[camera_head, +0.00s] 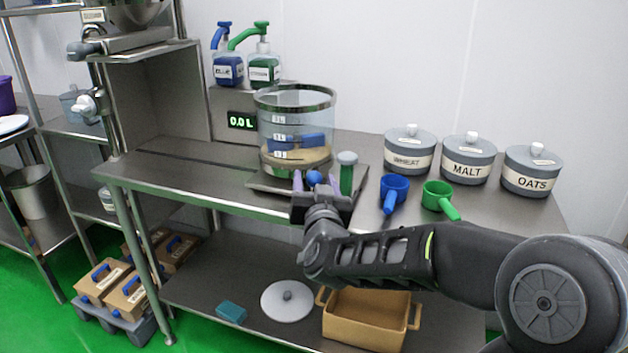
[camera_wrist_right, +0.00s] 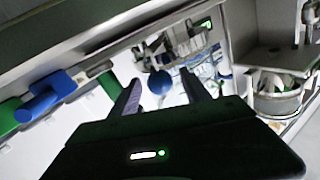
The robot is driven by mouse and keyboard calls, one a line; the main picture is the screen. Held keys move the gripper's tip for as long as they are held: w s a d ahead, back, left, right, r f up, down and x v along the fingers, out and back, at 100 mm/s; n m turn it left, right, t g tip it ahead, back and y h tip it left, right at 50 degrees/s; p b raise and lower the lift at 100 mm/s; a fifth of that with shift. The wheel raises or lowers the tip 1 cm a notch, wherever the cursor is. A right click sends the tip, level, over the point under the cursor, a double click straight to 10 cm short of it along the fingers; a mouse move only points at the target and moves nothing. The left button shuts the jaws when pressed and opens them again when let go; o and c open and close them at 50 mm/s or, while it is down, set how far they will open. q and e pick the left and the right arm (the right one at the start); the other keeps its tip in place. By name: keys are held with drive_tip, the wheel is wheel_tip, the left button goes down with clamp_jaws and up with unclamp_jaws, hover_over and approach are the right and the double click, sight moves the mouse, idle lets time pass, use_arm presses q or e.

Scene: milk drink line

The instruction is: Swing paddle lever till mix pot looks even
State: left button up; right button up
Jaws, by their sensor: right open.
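The mix pot (camera_head: 291,116) is a clear cylinder with a metal rim and level labels, standing on a metal base on the table. A tan layer (camera_head: 292,162) lies low in it, with a blue paddle (camera_head: 310,141) above; I cannot tell how even the contents are. A blue ball knob (camera_head: 314,178), seemingly the paddle lever's end, is in front of the pot. My right gripper (camera_head: 315,182) is open, with its fingers on either side of the knob. In the right wrist view, the knob (camera_wrist_right: 160,82) shows between the fingertips (camera_wrist_right: 164,88); contact is unclear. My left gripper is out of view.
Blue (camera_head: 394,190) and green (camera_head: 438,197) scoops lie further right, before the wheat (camera_head: 409,152), malt (camera_head: 467,161) and oats (camera_head: 531,173) jars. Pump bottles (camera_head: 229,69) and a 0.0 L display (camera_head: 242,121) are behind left.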

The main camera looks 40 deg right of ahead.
drive_tip(key=shift+x, duration=0.8)
clamp_jaws()
idle(0.9)
